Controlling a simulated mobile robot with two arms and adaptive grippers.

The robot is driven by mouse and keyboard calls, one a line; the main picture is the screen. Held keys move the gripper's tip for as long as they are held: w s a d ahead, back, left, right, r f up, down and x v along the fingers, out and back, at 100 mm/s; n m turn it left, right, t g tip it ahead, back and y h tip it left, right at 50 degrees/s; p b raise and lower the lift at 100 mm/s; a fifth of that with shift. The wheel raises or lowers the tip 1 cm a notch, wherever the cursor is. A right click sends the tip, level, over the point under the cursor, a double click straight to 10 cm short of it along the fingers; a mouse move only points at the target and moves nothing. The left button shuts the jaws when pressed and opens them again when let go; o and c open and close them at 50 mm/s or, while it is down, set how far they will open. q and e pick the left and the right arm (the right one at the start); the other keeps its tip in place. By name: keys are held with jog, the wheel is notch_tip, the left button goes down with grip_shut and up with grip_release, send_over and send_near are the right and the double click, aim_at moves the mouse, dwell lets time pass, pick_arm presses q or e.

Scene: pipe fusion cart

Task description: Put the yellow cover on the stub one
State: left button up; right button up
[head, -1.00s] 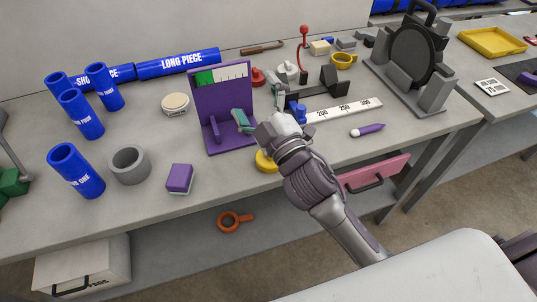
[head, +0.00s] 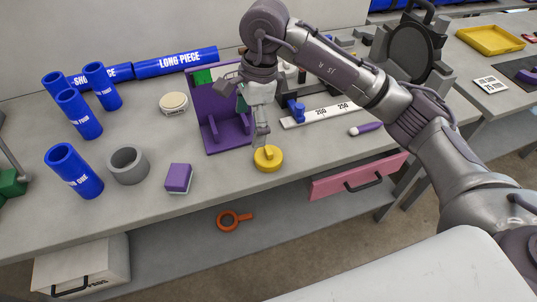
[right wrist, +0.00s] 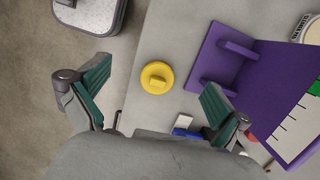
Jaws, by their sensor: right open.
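The yellow cover (head: 268,158), a round disc with a raised grip bar, lies on the bench near its front edge, right of the purple stand's foot. Stub one (head: 75,172) is the upright blue tube at the front left of the bench; its top looks open. My right gripper (head: 260,128) points down just above and behind the cover in the head view, not touching it as far as I can see. In the right wrist view its green-padded fingers (right wrist: 157,92) are wide apart and empty, with the cover (right wrist: 157,77) showing between them. My left gripper is not in view.
A purple stand (head: 222,130) rises close beside my right gripper. A purple-and-white block (head: 178,178) and a grey ring (head: 128,165) stand between the cover and stub one. Other blue tubes (head: 80,113) stand behind. A pink drawer (head: 358,178) is below the bench front.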

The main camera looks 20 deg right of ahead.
jog(key=w+d+r+h, duration=0.1)
jog(key=d+h, duration=0.1)
jog(key=d, duration=0.2)
jog(key=p, duration=0.1)
send_over(269, 151)
jog(key=f, duration=0.7)
jog(key=shift+s+a+f, duration=0.1)
jog(key=shift+a+f, duration=0.1)
jog(key=shift+f, duration=0.1)
jog(key=f+p, duration=0.1)
jog(key=f, duration=0.2)
jog(key=f+p, duration=0.1)
jog(key=shift+w+d+f+p, duration=0.2)
jog(key=shift+w+f+p, duration=0.05)
jog(key=shift+f+p, duration=0.1)
jog(key=shift+f, duration=0.6)
jog(key=shift+s, duration=0.1)
jog(key=c, duration=1.5)
jog(key=shift+f, duration=0.1)
jog(key=shift+c, duration=0.5)
